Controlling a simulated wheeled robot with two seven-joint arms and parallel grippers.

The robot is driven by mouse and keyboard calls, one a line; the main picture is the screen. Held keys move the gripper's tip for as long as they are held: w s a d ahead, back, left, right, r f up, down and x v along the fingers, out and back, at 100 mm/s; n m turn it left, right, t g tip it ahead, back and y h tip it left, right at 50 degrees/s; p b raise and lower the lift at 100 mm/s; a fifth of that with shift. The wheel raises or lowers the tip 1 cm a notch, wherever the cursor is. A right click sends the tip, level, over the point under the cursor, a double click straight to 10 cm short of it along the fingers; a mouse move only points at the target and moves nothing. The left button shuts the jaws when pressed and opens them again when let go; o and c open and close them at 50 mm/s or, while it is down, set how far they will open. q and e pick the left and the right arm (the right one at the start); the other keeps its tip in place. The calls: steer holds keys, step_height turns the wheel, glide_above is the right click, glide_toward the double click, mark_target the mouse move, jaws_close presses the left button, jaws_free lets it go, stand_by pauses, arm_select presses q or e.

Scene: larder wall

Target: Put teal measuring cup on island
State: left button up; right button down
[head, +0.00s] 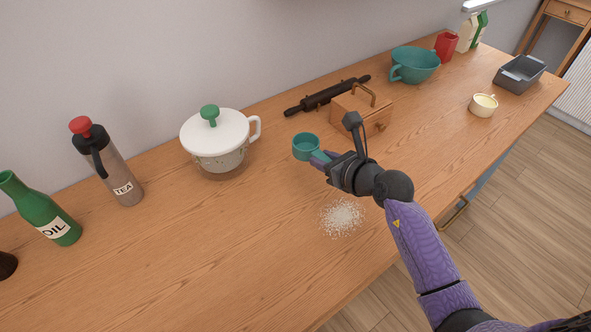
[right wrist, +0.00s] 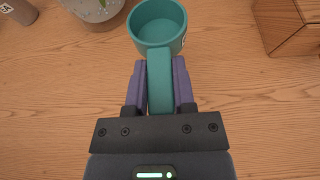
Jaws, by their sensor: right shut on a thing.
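The teal measuring cup (head: 305,146) is a small round cup with a handle, above the wooden counter in the head view. My right gripper (head: 326,160) is shut on its handle. In the right wrist view the handle lies between the two purple fingers (right wrist: 159,88), and the cup (right wrist: 158,24) is upright and looks empty. I cannot tell whether its base touches the counter. My left gripper is not in view. No separate island can be made out; the long wooden counter (head: 230,250) runs along the wall.
A white-lidded pot (head: 219,150) stands left of the cup. A wooden box (head: 375,112) and a dark rolling pin (head: 328,95) lie behind and right. White powder (head: 342,217) is spilled in front. A teal bowl (head: 415,66) and a grey tin (head: 519,74) stand farther right.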

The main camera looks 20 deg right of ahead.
mark_target(321, 196)
step_height(321, 196, down, 9)
steer(key=b, duration=0.4)
steer(key=shift+f+b, duration=0.15)
steer(key=shift+b, duration=0.15)
steer(key=shift+c, duration=2.2)
jaws_free()
